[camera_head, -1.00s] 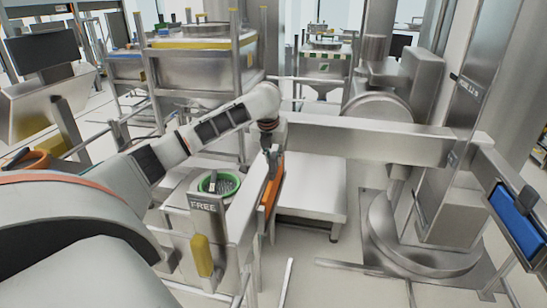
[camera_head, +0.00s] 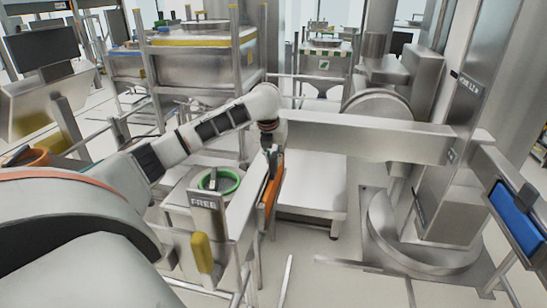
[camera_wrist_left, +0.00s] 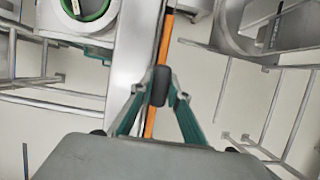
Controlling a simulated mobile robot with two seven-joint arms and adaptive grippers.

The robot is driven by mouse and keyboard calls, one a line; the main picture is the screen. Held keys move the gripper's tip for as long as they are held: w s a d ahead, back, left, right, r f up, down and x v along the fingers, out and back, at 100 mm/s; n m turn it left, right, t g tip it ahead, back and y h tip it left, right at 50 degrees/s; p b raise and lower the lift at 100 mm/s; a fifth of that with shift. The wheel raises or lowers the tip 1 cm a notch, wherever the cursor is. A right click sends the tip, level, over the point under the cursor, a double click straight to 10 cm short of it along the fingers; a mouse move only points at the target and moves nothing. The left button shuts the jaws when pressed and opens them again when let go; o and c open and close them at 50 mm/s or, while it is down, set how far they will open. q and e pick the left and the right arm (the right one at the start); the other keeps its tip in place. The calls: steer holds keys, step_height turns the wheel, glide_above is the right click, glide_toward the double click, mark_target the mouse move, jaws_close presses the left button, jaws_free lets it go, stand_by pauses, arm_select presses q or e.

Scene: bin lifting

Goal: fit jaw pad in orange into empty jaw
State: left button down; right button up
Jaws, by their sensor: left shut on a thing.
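My left gripper (camera_head: 271,150) is shut on the orange jaw pad (camera_head: 272,188), which hangs upright below it. The pad runs along the right, inner side of the steel jaw arm (camera_head: 242,222); whether it touches is unclear. In the left wrist view, the gripper (camera_wrist_left: 158,88) closes on a dark grip piece, and the orange pad (camera_wrist_left: 164,45) shows edge-on beside the long steel arm (camera_wrist_left: 128,55). The seat in the empty jaw is hidden by the pad and arm. A blue pad (camera_head: 517,217) sits in the opposite jaw at the right. My right gripper is not in view.
A stand marked FREE (camera_head: 203,202), with a green ring (camera_head: 219,182) on top, stands left of the jaw arm. A steel crossbeam (camera_head: 370,138) runs behind the pad to the lifter column. A low platform (camera_head: 312,190) lies beyond. Open floor shows between the jaws.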

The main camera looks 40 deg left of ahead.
arm_select(q)
steer(key=shift+f, duration=0.1)
stand_by(0.5)
steer(key=c, duration=1.8)
jaws_free()
steer(key=shift+c, duration=0.2)
steer(key=v, duration=1.2)
